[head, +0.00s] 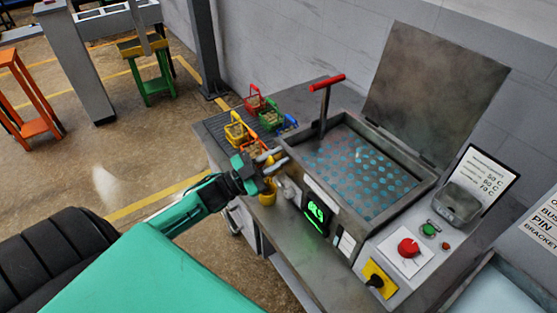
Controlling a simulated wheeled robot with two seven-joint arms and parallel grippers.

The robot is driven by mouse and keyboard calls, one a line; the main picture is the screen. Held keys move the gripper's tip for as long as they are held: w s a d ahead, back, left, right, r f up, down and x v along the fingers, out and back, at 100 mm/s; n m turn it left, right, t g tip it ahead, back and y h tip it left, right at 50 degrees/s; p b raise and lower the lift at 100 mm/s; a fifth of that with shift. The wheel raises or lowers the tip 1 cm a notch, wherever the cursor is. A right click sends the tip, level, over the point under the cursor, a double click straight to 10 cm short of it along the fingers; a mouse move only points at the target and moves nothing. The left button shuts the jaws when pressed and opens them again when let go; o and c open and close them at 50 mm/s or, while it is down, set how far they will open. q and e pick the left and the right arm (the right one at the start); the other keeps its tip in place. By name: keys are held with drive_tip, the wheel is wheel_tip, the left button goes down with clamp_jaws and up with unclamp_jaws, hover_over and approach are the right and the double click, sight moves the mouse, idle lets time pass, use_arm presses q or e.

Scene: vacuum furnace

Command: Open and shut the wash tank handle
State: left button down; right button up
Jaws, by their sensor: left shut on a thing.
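The wash tank (432,183) stands on the steel bench with its large grey lid (432,90) up at the back. Its inside shows a pattern of blue-green dots. A lever with a red handle (327,82) rises upright from the tank's far left corner. My left gripper (272,159) is over the bench's left part, in front of and left of the lever, apart from it. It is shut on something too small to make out. A yellow cup-like thing (267,194) is just below it; I cannot tell if they touch. My right gripper is not in view.
Small coloured baskets, including a yellow one (237,131) and a red one (254,101), stand on a dark ribbed surface behind my left gripper.

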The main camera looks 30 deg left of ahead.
use_arm(q)
drive_tip(key=shift+w+a+r+n+t+y+p, duration=0.15)
drive_tip(key=shift+a+n+t+y+p, duration=0.3)
drive_tip(key=shift+n, duration=0.85)
drive_tip(key=shift+w+a+n+t+y+p, duration=0.2)
drive_tip(key=shift+a+n+t+y, duration=0.3)
drive_tip(key=shift+n, duration=0.8)
drive_tip(key=shift+w+a+r+n+t+y+p, duration=0.25)
drive_tip(key=shift+n+y, duration=0.4)
drive_tip(key=shift+n, duration=0.65)
drive_tip(key=shift+s+f, duration=0.1)
drive_tip(key=shift+f, duration=0.1)
drive_tip(key=c, duration=1.3)
unclamp_jaws()
drive_tip(key=shift+a, duration=0.1)
drive_tip(key=shift+s+a+f, duration=0.1)
drive_tip(key=shift+s+f, duration=0.1)
drive_tip(key=shift+s, duration=0.1)
drive_tip(key=shift+b+v, duration=2.3)
drive_tip(key=shift+v, duration=4.2)
